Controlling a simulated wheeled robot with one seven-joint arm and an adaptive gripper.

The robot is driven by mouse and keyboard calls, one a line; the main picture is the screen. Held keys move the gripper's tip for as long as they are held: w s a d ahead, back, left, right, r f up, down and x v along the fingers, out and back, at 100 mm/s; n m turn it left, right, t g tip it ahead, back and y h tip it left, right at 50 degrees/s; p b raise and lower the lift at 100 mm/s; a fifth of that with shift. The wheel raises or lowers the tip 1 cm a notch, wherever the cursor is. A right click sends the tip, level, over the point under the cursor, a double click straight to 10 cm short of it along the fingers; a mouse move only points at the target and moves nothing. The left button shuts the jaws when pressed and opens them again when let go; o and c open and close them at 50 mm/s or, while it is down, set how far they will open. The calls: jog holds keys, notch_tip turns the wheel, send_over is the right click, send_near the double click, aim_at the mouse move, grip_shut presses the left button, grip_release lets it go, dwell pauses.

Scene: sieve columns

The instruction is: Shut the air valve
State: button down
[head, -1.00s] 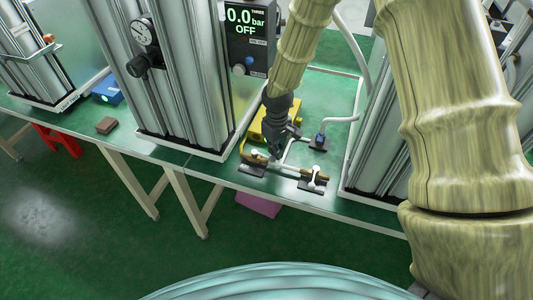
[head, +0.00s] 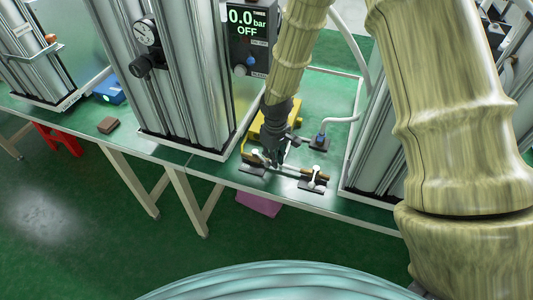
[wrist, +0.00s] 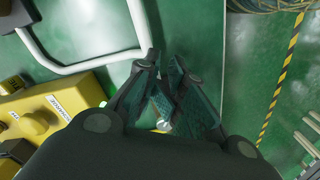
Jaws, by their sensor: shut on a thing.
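The air valve sits in a brass-coloured pipe fitting (head: 317,176) on the green bench top, close to its front edge. My gripper (head: 274,162) points down at the left part of this fitting and hides much of the valve. In the wrist view my gripper (wrist: 165,98) has its fingers close together, with a small shiny metal piece (wrist: 163,125) at them. It looks like part of the valve's handle, but most of it is hidden, so its angle cannot be told.
A yellow box (wrist: 45,115) stands just behind my gripper. A white tube (wrist: 85,66) runs beside it. A metal column (head: 180,80) stands to the left, with a display (head: 246,30) reading 0.0 bar, OFF. A blue fitting (head: 319,141) stands to the right.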

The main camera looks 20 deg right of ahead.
jog(key=shift+d, duration=0.1)
jog(key=shift+s+a+f, duration=0.1)
jog(key=shift+s+a, duration=0.3)
jog(key=shift+a, duration=0.2)
